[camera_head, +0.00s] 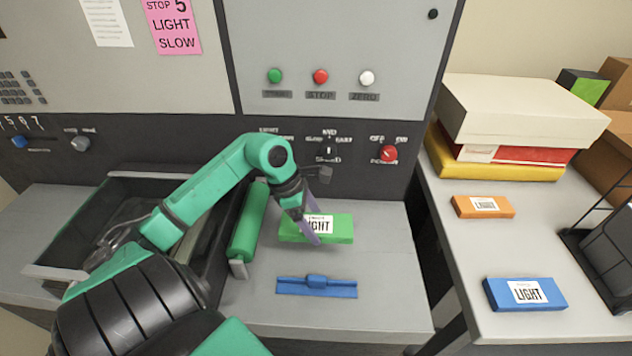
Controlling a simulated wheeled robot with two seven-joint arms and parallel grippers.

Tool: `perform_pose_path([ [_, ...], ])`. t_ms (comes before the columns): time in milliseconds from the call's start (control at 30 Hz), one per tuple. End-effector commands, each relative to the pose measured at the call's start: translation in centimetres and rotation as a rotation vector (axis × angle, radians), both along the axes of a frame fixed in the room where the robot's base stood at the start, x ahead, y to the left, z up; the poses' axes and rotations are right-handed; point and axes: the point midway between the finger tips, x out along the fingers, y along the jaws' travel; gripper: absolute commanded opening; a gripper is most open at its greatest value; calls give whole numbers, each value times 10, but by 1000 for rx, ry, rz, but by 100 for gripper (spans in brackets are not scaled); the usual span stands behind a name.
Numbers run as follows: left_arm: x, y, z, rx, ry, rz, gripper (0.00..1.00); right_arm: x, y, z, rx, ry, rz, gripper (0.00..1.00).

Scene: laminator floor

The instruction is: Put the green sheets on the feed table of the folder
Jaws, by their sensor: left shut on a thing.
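The green sheets (341,229), a flat green pack with a white label reading LIGHT, are on or just above the grey feed table (390,280) of the folder. Whether they touch the table I cannot tell. My left gripper (312,228) reaches down onto the pack's left part and is shut on it, its fingers covering part of the label. A green roller (248,222) lies just left of the pack. A blue guide bar (316,287) lies on the table in front of it. My right gripper is not in view.
The folder's panel has green, red and white buttons and a red knob (389,154). A side table at right holds an orange pack (483,206), a blue pack (525,294), stacked boxes (520,112) and a black wire rack. A dark tray (125,190) lies left.

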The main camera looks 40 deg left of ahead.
Motion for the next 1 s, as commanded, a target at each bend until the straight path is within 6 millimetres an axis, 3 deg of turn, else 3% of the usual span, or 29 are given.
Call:
perform_pose_path([
  [133,1,-1,-34,-4,-1,1,14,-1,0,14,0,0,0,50],
  [300,1,-1,-61,-4,0,1,14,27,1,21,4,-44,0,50],
  [400,1,-1,-79,-4,-1,2,14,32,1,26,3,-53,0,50],
  [733,2,0,-89,1,-3,-2,14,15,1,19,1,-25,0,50],
  [767,1,0,-88,1,-2,-2,95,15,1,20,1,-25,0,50],
  [800,1,0,-88,1,-1,-1,100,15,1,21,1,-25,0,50],
  [1000,1,0,-87,0,-2,-1,100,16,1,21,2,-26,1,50],
])
